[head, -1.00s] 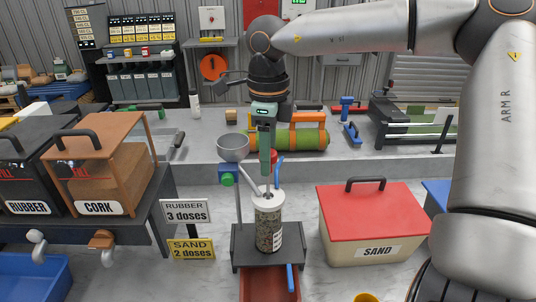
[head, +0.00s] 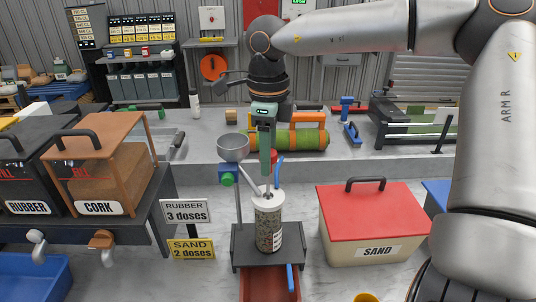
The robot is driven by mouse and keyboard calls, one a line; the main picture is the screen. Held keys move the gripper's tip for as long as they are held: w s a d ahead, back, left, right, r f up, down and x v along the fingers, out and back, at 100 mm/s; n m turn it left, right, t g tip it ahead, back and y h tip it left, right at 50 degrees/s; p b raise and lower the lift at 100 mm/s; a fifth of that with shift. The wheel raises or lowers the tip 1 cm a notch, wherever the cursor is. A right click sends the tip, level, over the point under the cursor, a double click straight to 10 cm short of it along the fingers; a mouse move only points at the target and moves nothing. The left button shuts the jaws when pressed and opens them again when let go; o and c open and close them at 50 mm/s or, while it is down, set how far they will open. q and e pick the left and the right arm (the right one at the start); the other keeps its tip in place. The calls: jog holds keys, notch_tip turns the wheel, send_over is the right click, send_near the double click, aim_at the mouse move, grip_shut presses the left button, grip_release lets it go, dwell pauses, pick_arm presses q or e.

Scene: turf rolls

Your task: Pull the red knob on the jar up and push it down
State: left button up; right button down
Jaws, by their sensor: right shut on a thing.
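The jar (head: 269,225), clear with a white lid and speckled filling, stands upright on a dark stand in the head view. The red knob (head: 273,156) shows only as a small patch beside my right gripper (head: 267,163), above the lid. My right gripper points down from above and is shut on the red knob, hiding most of it. A thin rod shows between the gripper and the lid. My left gripper is not in view.
A grey funnel (head: 233,147) and a blue handle (head: 279,170) stand close to the jar top. A red-lidded sand box (head: 373,218) is at right, a cork bin (head: 104,165) at left. A green turf roll (head: 300,139) lies behind.

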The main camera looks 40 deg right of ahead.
notch_tip(320, 180, down, 6)
jog(key=b, duration=0.5)
jog(key=shift+r, duration=0.25)
jog(key=c, duration=0.9)
grip_release()
jog(key=shift+s, duration=0.1)
jog(key=o, duration=0.4)
jog(key=shift+o, duration=0.2)
